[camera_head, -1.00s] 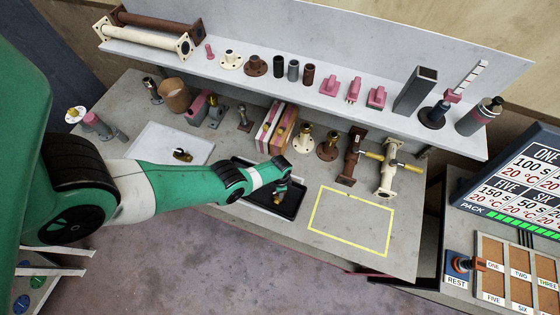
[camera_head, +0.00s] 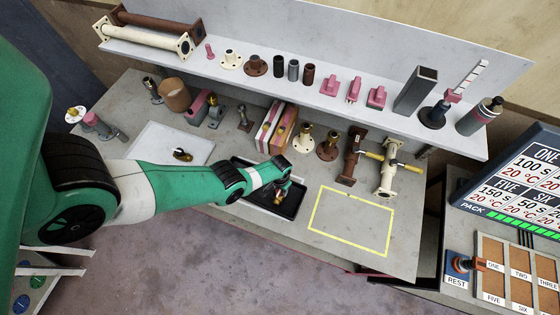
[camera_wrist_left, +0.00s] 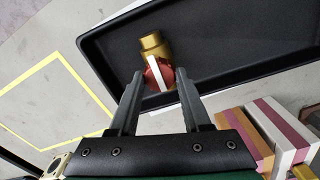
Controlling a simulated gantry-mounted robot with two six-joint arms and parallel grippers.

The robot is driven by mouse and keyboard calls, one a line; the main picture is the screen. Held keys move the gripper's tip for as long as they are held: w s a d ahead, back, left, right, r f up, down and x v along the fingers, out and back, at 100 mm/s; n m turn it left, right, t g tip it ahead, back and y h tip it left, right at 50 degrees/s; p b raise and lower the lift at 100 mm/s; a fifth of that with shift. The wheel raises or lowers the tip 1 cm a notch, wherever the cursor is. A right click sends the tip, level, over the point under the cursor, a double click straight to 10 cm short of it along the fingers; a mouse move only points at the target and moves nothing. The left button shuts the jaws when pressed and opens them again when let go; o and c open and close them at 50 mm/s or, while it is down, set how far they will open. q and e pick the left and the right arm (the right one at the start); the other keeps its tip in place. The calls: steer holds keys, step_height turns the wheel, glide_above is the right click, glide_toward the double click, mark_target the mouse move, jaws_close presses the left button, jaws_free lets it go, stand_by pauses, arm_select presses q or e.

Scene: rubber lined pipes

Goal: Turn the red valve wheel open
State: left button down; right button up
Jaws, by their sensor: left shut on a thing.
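A small brass valve (camera_wrist_left: 152,42) lies in a shallow black tray (camera_wrist_left: 232,40). Its red valve wheel (camera_wrist_left: 162,76), with a white stripe across it, faces my gripper. My left gripper (camera_wrist_left: 160,78) is shut on the red wheel, one dark finger on each side. In the head view, my left gripper (camera_head: 283,187) reaches down into the black tray (camera_head: 292,211), and the brass valve (camera_head: 278,199) shows small beneath it. The fingers and wrist partly hide the wheel there. My right gripper is in neither view.
A yellow-outlined square (camera_head: 350,222) on the bench right of the tray is empty. A white tray (camera_head: 160,138) with a small brass part lies left. Pink and white blocks (camera_head: 272,128), flanges and pipe fittings stand close behind the black tray.

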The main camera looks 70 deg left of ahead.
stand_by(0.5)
arm_select(q)
steer(key=shift+c, duration=1.8)
jaws_free()
